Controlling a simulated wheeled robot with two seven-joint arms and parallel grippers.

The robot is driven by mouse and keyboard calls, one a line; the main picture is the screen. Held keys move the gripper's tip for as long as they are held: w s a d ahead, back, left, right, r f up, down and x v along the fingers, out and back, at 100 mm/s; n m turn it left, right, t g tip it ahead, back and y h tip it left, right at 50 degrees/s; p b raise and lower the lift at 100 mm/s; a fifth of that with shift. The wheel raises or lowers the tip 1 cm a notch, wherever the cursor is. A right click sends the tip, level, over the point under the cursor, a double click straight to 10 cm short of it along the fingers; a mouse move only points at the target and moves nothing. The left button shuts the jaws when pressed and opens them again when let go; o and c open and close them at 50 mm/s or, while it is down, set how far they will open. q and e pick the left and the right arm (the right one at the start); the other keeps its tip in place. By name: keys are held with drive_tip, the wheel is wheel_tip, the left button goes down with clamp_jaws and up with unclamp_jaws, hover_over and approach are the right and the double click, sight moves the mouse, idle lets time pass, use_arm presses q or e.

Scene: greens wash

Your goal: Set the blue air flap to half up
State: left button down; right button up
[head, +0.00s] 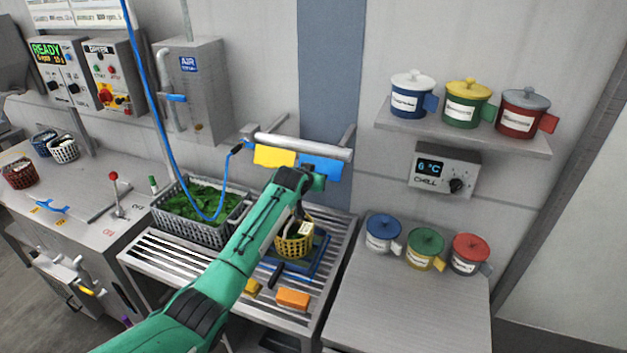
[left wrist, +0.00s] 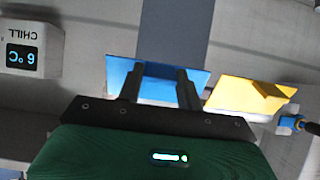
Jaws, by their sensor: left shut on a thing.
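The blue air flap (head: 325,168) is at the right end of a horizontal metal bar (head: 305,142) on the wall. It sticks out below the bar; its exact angle is hard to judge. My left gripper (head: 308,174) is at its front edge, covering its near left part. In the left wrist view, which is upside down, the fingers of the left gripper (left wrist: 158,78) reach onto the blue flap (left wrist: 200,78) and are shut on it. The yellow flap (head: 274,156) sits beside it, to the left, apart from my fingers. My right gripper is not in view.
A blue hose (head: 160,110) hangs left of the bar, above a grey crate of greens (head: 190,215). A shelf of lidded pots (head: 465,135) and the chill box (head: 445,170) are to the right.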

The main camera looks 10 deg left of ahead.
use_arm(q)
drive_tip(key=c, duration=0.9)
unclamp_jaws()
drive_tip(key=shift+b+v, duration=2.1)
drive_tip(key=shift+v, duration=4.8)
